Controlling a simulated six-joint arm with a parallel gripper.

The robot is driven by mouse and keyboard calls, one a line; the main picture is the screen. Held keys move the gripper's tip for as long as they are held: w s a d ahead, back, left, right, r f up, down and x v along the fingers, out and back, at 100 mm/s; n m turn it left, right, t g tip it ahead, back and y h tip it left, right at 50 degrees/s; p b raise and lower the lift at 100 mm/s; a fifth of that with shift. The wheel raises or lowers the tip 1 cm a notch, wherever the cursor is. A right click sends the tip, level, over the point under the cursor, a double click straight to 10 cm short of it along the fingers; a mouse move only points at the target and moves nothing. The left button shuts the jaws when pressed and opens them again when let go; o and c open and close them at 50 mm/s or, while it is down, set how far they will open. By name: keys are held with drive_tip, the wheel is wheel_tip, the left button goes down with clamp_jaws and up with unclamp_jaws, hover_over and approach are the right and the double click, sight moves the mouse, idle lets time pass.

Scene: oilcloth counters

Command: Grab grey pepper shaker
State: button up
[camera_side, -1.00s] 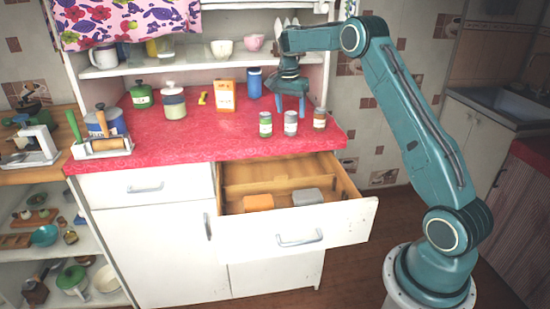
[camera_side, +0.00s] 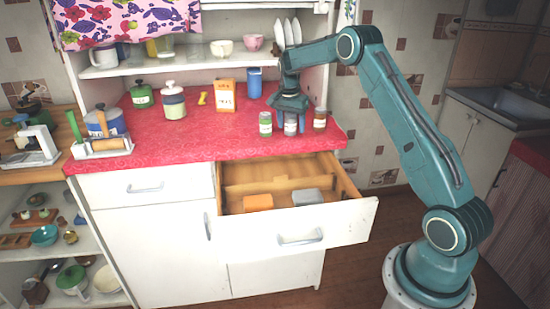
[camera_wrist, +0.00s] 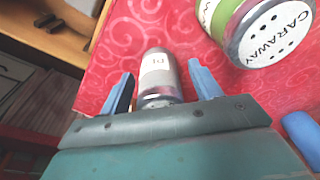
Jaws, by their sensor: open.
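The grey shaker (camera_side: 290,127) stands upright on the red counter, in the middle of a row of three. In the wrist view, the grey shaker (camera_wrist: 157,72) has a pale label, partly readable, and a grey metal end. My gripper (camera_side: 290,112) is low over the grey shaker in the side view. In the wrist view, my gripper (camera_wrist: 159,70) is open, with one blue finger on each side of the shaker and a gap on both sides. The gripper's body hides the shaker's near end there.
A green-labelled shaker (camera_side: 265,124), marked CARAWAY in the wrist view (camera_wrist: 262,28), stands close on the left. A brown shaker (camera_side: 320,119) stands close on the right. Behind are an orange box (camera_side: 225,96) and a blue cup (camera_side: 254,83). An open drawer (camera_side: 300,238) juts out below.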

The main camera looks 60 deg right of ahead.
idle(0.4)
drive_tip(key=c, duration=1.1)
drive_tip(key=shift+r, duration=5)
